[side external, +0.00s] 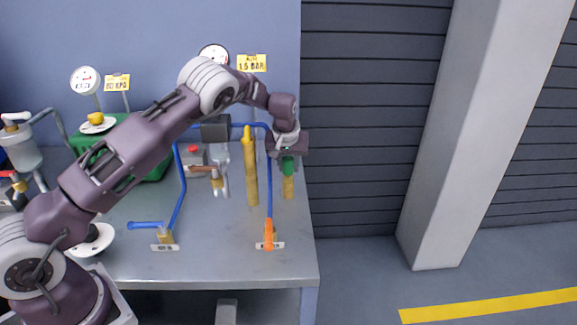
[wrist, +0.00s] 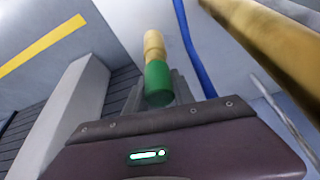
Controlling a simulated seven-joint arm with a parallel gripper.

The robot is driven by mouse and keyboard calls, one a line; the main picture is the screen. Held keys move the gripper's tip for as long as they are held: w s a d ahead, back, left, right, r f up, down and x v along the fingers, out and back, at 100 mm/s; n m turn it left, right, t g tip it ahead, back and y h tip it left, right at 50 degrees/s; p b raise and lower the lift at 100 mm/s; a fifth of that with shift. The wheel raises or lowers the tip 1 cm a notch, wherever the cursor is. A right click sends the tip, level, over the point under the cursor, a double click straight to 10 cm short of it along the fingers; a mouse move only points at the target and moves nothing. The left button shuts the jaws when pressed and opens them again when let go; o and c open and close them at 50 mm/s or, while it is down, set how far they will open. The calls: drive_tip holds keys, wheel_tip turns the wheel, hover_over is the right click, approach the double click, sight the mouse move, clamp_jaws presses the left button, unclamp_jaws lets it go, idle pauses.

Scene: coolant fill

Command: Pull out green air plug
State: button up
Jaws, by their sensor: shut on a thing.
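The green air plug (side external: 288,166) sits at the top of a short brass post (side external: 289,188) near the right edge of the bench. My gripper (side external: 288,155) is above it, pointing down, with its fingers around the plug. In the wrist view the green plug (wrist: 158,83) is between the fingers (wrist: 158,95), in line with the brass post (wrist: 154,45). I cannot tell whether plug and post are apart; no gap shows between them.
A taller brass pipe (side external: 251,175) stands close to the left, and a blue hose (side external: 269,190) runs between it and the post. An orange connector (side external: 268,235) stands near the front. The bench (side external: 215,262) is bare at its front. Gauges (side external: 85,80) stand behind.

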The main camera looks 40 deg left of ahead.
drive_tip(key=shift+r, duration=0.1)
drive_tip(key=shift+r, duration=2.5)
